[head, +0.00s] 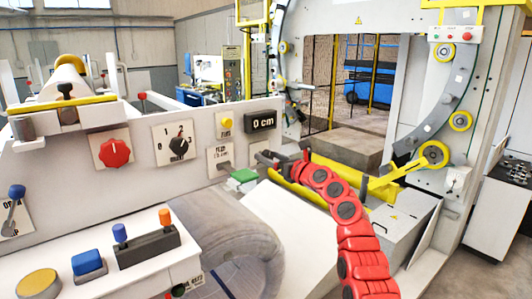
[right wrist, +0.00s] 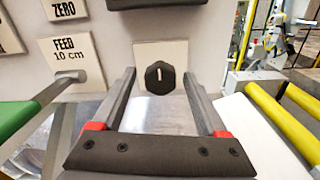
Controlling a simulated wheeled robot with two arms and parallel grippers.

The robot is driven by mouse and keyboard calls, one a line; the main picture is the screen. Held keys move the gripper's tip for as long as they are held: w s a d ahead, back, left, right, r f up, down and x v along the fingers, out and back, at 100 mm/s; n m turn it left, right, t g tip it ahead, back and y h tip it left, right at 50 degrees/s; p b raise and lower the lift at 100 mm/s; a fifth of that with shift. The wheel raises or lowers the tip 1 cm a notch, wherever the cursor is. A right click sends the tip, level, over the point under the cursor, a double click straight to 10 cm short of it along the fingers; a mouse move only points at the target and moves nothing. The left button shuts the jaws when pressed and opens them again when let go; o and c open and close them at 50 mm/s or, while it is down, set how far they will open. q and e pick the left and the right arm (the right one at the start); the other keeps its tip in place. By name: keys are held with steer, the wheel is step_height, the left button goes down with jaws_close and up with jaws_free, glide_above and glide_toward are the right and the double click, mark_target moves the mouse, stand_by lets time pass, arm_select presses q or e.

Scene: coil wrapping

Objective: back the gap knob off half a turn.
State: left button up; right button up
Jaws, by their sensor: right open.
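A black faceted knob (right wrist: 160,78) with a white upright mark sits on a cream plate (right wrist: 181,52) on the panel face. It carries no readable name, so I cannot confirm that it is the gap knob. My right gripper (right wrist: 159,92) is open, with one finger on each side of the knob as seen in the right wrist view. I cannot tell whether the fingers touch it. In the head view my right gripper (head: 268,158) is at the panel's right end, under the "0 cm" display (head: 261,121), and the knob is not clearly seen there. My left gripper is not in view.
Left of the knob, the FEED 10 cm lever (right wrist: 52,92) sticks out with a green end (right wrist: 22,122). A red knob (head: 115,152) and a black selector (head: 179,146) sit further left. Yellow rollers (right wrist: 268,118) lie to the right. A grey coil (head: 225,235) is below.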

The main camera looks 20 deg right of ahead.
steer(key=shift+x, duration=0.8)
steer(key=shift+w, duration=0.25)
jaws_close()
